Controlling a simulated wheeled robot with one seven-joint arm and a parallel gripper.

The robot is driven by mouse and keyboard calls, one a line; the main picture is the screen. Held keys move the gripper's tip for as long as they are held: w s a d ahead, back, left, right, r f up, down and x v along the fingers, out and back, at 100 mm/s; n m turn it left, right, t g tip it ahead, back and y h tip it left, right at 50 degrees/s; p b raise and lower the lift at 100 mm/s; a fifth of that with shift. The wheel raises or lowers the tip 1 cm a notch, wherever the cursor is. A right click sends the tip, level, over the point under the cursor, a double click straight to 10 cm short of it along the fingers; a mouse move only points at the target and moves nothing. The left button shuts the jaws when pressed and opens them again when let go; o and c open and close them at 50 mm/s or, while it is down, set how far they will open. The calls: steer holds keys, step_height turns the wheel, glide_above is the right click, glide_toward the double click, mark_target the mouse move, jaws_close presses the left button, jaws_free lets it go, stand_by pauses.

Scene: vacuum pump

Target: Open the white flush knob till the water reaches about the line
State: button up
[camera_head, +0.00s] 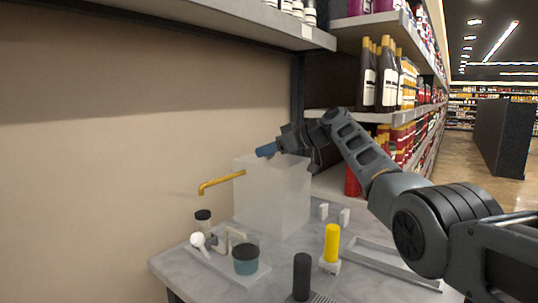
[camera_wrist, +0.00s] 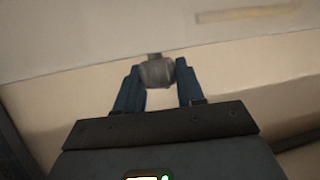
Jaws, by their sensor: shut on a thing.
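A cloudy white box-shaped tank (camera_head: 275,200) stands on the grey table against the wall. My gripper (camera_head: 266,150) is at the tank's upper edge, its blue fingers pointing left. In the wrist view, my gripper (camera_wrist: 158,82) is shut on a small knob (camera_wrist: 157,72), which looks pale grey in the shade. One blue finger is on each side of it. A short stem joins the knob to the pale surface above. In the head view the knob is hidden by the fingers. I cannot make out a water level or a line.
A yellow bent pipe (camera_head: 220,182) comes out of the tank's left side. A white ball-ended part (camera_head: 197,240), a dark-lidded jar (camera_head: 245,260), a yellow cylinder (camera_head: 332,243) and a black cylinder (camera_head: 301,276) stand in front. Shelves with bottles (camera_head: 386,75) rise behind my arm.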

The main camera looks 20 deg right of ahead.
stand_by(0.4)
steer(key=o, duration=0.9)
steer(key=shift+o, duration=0.2)
steer(key=shift+v, duration=3.9)
